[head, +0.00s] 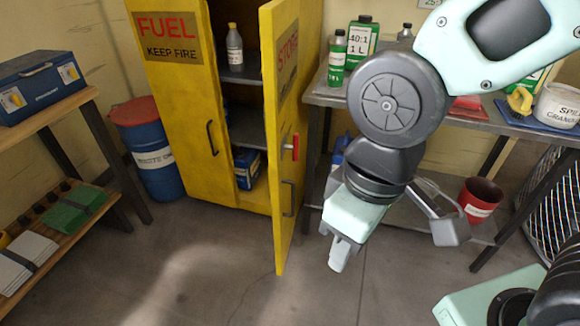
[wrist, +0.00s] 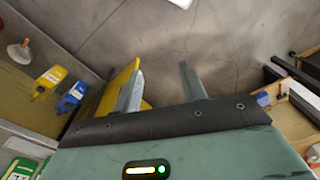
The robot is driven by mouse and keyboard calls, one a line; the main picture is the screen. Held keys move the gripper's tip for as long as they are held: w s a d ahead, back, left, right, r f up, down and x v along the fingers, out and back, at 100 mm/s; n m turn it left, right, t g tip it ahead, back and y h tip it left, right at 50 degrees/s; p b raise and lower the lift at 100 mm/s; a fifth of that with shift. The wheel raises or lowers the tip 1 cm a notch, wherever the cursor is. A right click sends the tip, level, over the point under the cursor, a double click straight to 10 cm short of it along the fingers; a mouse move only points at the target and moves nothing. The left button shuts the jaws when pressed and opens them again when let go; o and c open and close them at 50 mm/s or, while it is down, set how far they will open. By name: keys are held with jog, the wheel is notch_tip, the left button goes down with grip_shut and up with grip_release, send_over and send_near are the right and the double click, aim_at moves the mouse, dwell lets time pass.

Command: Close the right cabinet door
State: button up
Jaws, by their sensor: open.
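The yellow fuel cabinet (head: 178,105) stands at the back with its left door shut and its right door (head: 285,140) swung open toward me. The right door carries a dark handle (head: 288,198) and a red latch piece (head: 295,147). My gripper (head: 338,255) is right of the open door in the head view, pointing down and apart from it there. In the wrist view my gripper (wrist: 163,85) is open and empty, and the yellow door (wrist: 118,90) shows behind its left finger. I cannot tell from the wrist view whether they touch.
A blue drum (head: 152,150) stands left of the cabinet. A wooden shelf (head: 55,110) with a blue toolbox (head: 40,85) is at far left. A metal bench (head: 325,95) with bottles stands right, a red bucket (head: 480,197) below it. Floor before the cabinet is clear.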

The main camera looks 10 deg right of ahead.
jog(key=w+f+m+b, duration=0.1)
jog(key=w+f, duration=0.2)
jog(key=w+a+f+m+t+y+b, duration=0.1)
jog(key=w+f+b, duration=0.1)
jog(key=w, duration=0.1)
jog(key=w+f+m+t+b, duration=0.1)
jog(key=w+f, duration=0.1)
jog(key=f, duration=0.1)
jog(key=shift+w+a+f+y+b, duration=0.3)
jog(key=shift+w+a, duration=0.1)
grip_shut()
jog(key=m+t+y+b, duration=0.4)
jog(key=m+t+b, duration=1.1)
jog(key=m+b, duration=0.25)
send_near(280, 174)
jog(key=w+d+r+p, duration=0.1)
jog(key=w, duration=0.3)
jog(key=shift+w+a+m, duration=0.25)
jog(key=shift+a+m, duration=0.2)
jog(key=shift+a, duration=0.7)
jog(key=shift+w+a, duration=0.25)
jog(key=shift+a, duration=0.25)
